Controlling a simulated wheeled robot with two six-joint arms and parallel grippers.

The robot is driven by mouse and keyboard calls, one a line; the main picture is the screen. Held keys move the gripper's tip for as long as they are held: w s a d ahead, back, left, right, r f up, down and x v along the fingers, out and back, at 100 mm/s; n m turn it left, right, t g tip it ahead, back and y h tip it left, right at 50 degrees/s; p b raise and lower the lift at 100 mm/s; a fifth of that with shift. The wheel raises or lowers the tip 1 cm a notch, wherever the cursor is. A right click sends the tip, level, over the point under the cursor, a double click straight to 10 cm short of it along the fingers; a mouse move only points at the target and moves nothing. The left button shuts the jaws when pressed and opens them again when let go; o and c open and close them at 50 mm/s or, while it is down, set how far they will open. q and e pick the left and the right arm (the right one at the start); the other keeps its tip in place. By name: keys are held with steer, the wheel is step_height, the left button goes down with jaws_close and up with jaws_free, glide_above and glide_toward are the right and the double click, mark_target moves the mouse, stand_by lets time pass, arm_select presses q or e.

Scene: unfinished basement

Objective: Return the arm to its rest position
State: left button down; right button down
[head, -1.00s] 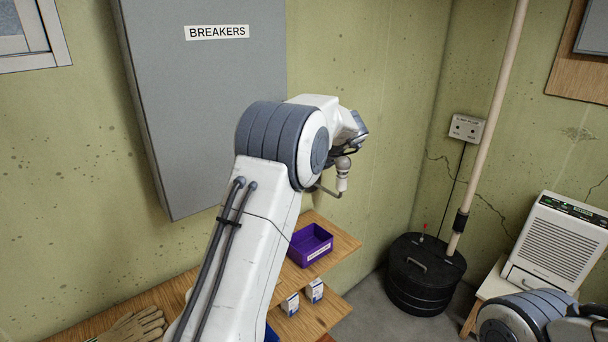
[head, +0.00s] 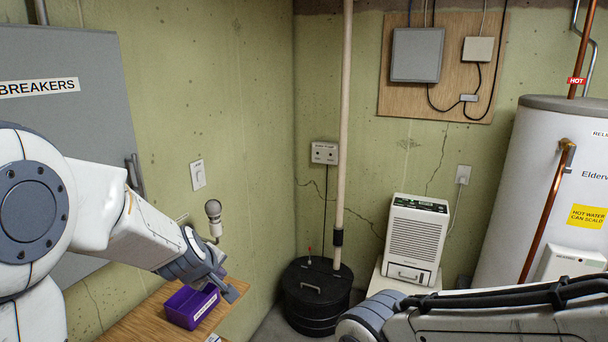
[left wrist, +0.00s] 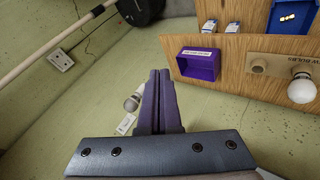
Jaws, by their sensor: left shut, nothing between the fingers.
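My left arm reaches in from the left of the head view, and its gripper (head: 232,291) hangs beside the purple bin, pointing down to the right. In the left wrist view the two fingers (left wrist: 160,75) lie together, shut and empty. A bulb-shaped fitting (head: 213,210) with a grey top stands out from the wall just above and behind the wrist in the head view; it also shows left of the fingers in the left wrist view (left wrist: 133,102). My right arm crosses the lower right of the head view; its gripper is out of frame.
The purple bin (head: 191,307) stands on a wooden shelf (head: 140,318). A bulb holder (left wrist: 285,68) carries one white bulb (left wrist: 302,88). The grey breaker panel (head: 70,130) is behind my arm. A black lidded pit (head: 316,300), dehumidifier (head: 414,240) and water heater (head: 540,200) stand right.

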arm_select(q)
steer(key=s+f+m+g, duration=0.3)
steer(key=s+f+m, duration=0.15)
steer(key=s, duration=0.45)
steer(key=s+f+m+g, duration=0.3)
steer(key=s+m, duration=0.3)
steer(key=s, duration=0.3)
steer(key=s+d+r+m+g+h+b, duration=0.1)
steer(key=s+d+r+m+g+b, duration=0.1)
steer(key=s+d+m, duration=0.6)
steer(key=s+d+b, duration=0.1)
steer(key=s+d, duration=0.5)
steer(key=shift+r, duration=0.25)
